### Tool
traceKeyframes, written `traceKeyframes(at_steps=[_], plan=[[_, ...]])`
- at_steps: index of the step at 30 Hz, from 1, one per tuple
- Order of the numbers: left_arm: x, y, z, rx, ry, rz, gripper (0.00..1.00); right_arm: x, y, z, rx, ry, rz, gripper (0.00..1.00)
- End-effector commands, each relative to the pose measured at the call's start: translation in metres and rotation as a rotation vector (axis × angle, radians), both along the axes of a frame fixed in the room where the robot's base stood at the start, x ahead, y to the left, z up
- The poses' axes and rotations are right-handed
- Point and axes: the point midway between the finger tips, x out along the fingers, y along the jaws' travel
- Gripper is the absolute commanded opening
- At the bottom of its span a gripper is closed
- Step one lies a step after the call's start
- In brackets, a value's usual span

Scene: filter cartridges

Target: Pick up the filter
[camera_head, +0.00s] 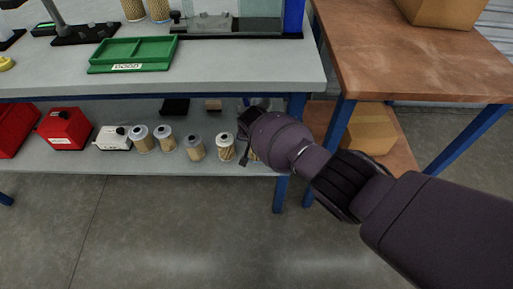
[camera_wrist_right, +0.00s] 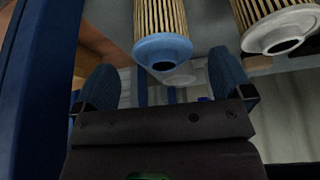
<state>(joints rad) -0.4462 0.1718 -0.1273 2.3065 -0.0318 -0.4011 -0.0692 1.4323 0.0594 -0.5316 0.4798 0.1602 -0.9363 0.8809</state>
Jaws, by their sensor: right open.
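Several pleated tan filters with pale end caps stand on the lower shelf in the head view, among them a filter (camera_head: 225,147) just left of my right gripper (camera_head: 244,146). Another filter is mostly hidden behind the gripper. In the right wrist view, my right gripper (camera_wrist_right: 163,75) is open, its two dark blue fingers apart. A filter with a blue end cap (camera_wrist_right: 162,45) shows in line with the gap between them; I cannot tell whether the fingers touch it. A white-capped filter (camera_wrist_right: 282,28) is to its right. My left gripper is not in view.
The workbench top (camera_head: 235,75) lies above the shelf, with a green tray (camera_head: 133,54) on it. A blue leg (camera_head: 283,185) stands close to my right arm. A wooden table (camera_head: 420,55) is on the right.

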Motion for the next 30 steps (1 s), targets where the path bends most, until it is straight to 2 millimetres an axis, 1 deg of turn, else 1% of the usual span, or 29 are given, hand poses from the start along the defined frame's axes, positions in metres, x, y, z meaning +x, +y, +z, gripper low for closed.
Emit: traceKeyframes(at_steps=[1,4,7,10,12,14,16,20,29,30], plan=[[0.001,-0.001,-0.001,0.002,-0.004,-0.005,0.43,0.000,0.000,-0.008,0.001,0.004,0.000,0.98],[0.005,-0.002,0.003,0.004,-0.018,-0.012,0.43,0.003,0.000,-0.007,0.001,-0.001,0.000,0.98],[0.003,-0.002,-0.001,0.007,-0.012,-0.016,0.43,0.005,0.000,-0.013,0.001,0.000,0.000,0.98],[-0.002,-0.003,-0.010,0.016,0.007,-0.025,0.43,0.007,0.000,-0.028,0.000,0.005,0.001,0.98],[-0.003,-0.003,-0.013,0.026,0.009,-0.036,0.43,0.010,0.000,-0.039,0.000,0.008,0.001,0.98],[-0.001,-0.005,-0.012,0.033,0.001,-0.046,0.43,0.013,0.000,-0.046,0.000,0.008,0.001,0.98],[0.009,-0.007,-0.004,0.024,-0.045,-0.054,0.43,0.016,-0.001,-0.052,0.000,0.007,0.001,0.98],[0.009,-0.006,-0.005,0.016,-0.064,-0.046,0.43,0.021,-0.002,-0.056,0.000,0.002,0.001,0.98],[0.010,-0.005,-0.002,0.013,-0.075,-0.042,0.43,0.025,-0.002,-0.051,0.001,-0.005,0.001,0.98],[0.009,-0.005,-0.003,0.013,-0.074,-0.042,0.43,0.025,-0.002,-0.051,0.001,-0.005,0.001,0.92]])
